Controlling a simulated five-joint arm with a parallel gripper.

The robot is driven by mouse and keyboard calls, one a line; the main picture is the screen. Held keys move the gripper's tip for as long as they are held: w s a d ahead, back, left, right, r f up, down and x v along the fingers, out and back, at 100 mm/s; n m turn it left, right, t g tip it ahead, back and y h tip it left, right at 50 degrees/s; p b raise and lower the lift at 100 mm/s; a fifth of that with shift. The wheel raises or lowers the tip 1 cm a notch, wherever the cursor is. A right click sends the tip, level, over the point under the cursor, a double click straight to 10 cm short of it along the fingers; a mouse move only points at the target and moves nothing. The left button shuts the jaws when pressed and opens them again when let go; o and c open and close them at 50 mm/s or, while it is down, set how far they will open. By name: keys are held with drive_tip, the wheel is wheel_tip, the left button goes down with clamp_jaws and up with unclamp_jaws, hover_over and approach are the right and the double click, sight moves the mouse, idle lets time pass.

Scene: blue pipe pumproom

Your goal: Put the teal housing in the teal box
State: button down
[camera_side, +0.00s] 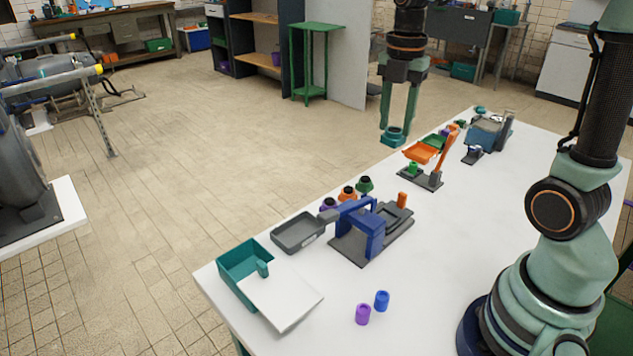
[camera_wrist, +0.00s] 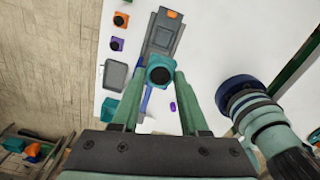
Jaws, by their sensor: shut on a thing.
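The teal housing (camera_side: 394,139) is a short round piece with a collar. It hangs between the fingertips of my gripper (camera_side: 397,120), high above the white table. In the wrist view the housing (camera_wrist: 160,62) shows from above with a dark round centre, and my gripper (camera_wrist: 160,76) is shut on it. The teal box (camera_side: 233,262) is open-topped and stands at the near left corner of the table, well apart from my gripper. It also shows in the wrist view (camera_wrist: 109,107). A small teal tab stands at its right side; I cannot tell whether it is attached.
A white flat panel (camera_side: 281,301) lies beside the box. A grey tray (camera_side: 299,233) and a blue-framed fixture (camera_side: 359,235) stand behind it. Purple (camera_side: 363,314) and blue (camera_side: 382,300) cylinders stand at the front. An orange tray stand (camera_side: 423,157) is farther back.

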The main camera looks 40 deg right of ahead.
drive_tip(key=w+a+m, duration=0.3)
drive_tip(key=a+m, duration=0.1)
drive_tip(key=a, duration=0.3)
drive_tip(key=w+a+m, duration=0.4)
drive_tip(key=a, duration=0.3)
drive_tip(key=m, duration=0.9)
hover_over(251, 263)
drive_tip(key=s+a, duration=0.2)
drive_tip(key=s, duration=0.2)
drive_tip(key=f, duration=0.1)
drive_tip(key=shift+m, duration=0.3)
wheel_tip(251, 263, down, 20)
drive_tip(key=shift+f, duration=0.1)
drive_tip(key=shift+s, duration=0.1)
drive_tip(key=c, duration=0.7)
unclamp_jaws()
drive_tip(key=shift+f, duration=0.1)
